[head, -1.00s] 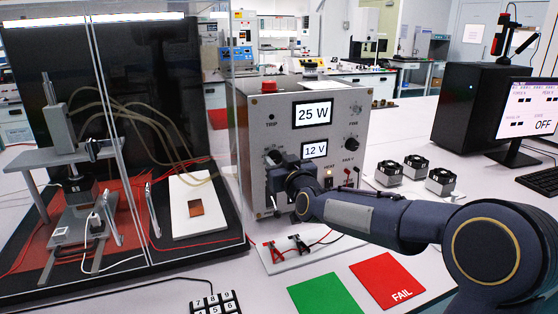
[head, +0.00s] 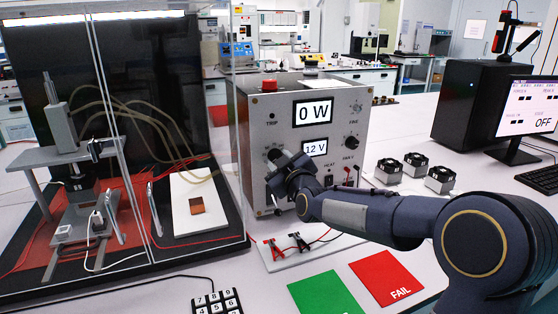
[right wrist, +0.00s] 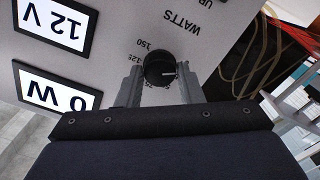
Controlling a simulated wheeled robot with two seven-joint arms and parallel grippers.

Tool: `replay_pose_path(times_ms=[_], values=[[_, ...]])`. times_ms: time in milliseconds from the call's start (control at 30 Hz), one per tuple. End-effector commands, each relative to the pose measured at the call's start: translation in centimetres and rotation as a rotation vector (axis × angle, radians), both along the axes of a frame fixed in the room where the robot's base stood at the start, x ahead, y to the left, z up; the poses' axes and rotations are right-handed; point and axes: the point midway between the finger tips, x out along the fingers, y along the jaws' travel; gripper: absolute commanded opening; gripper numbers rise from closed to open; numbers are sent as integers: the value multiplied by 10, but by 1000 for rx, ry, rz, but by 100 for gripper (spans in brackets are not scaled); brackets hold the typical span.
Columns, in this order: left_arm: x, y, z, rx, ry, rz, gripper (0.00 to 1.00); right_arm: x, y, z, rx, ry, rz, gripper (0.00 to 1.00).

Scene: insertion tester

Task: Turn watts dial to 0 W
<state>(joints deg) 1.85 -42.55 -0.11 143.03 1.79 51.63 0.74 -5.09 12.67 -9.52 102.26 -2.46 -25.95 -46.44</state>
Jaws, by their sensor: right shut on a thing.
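The power supply box (head: 345,105) stands on the bench, its upper display (head: 313,113) reading 0 W and its lower display (head: 315,148) reading 12 V. The black watts dial (right wrist: 160,70) shows in the right wrist view, under the WATTS label, with a white pointer line. My right gripper (right wrist: 158,82) is shut on the dial, one finger on each side of it. In the head view the right gripper (head: 275,162) is at the front panel's left side and hides most of the dial. My left gripper is not in view.
A clear-walled test rig (head: 90,170) stands to the left. Green (head: 326,295) and red FAIL (head: 387,277) pads lie in front. Several small fan units (head: 414,165) and a monitor (head: 527,108) are to the right. A keypad (head: 217,303) lies at the front edge.

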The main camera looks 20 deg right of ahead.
Motion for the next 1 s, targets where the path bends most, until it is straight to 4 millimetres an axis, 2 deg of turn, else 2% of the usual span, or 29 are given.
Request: replay_pose_path(times_ms=[300,333,500,800,1000], values=[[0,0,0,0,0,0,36,0,0,-2,-4,5,1,11],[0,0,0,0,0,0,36,0,0,-2,-4,5,1,35],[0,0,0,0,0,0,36,0,0,-2,-3,3,1,55],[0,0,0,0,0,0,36,-3,0,0,-2,0,0,55],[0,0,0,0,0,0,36,-31,2,0,-2,-1,1,55]])
